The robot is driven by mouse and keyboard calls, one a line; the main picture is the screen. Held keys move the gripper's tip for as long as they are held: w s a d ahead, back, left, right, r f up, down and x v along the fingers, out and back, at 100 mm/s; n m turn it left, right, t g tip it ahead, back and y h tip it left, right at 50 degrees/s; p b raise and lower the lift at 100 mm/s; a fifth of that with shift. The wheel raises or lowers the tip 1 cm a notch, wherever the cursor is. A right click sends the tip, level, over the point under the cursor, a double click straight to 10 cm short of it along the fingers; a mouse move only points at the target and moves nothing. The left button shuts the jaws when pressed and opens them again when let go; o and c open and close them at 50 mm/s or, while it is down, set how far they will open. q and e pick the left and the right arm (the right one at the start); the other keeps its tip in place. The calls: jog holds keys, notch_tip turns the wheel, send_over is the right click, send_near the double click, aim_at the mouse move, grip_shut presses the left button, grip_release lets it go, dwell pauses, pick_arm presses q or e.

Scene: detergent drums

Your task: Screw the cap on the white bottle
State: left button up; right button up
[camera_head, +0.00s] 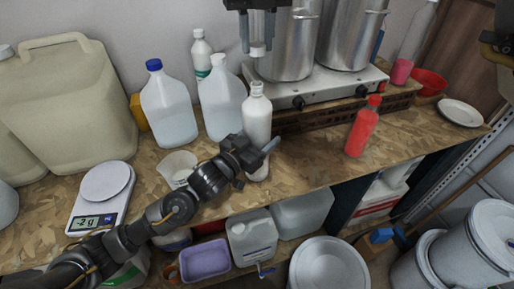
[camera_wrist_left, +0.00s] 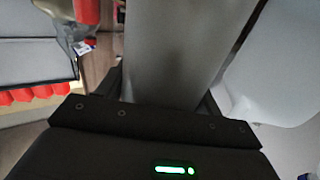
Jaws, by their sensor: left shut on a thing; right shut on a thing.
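The white bottle (camera_head: 257,115) stands upright near the middle of the table, its narrow neck bare at the top. My left gripper (camera_head: 258,152) reaches in from the left and is shut around the lower part of the bottle. In the left wrist view the bottle (camera_wrist_left: 178,55) fills the space between the fingers. My right gripper (camera_head: 258,36) points down from above and is shut on a small white cap (camera_head: 257,49). The cap is above the bottle's mouth, apart from it, with a clear gap between.
A jug with a blue cap (camera_head: 168,105) and another pale jug (camera_head: 222,98) stand left of the bottle. A stove (camera_head: 320,92) with steel pots is behind. A red bottle (camera_head: 363,127) stands to the right. A scale (camera_head: 101,195) and a white cup (camera_head: 177,167) are left.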

pick_arm(q)
jog(key=shift+c, duration=0.2)
pick_arm(e)
jog(key=shift+f, duration=2.5)
jog(key=shift+f, duration=0.85)
jog(key=shift+f, duration=0.6)
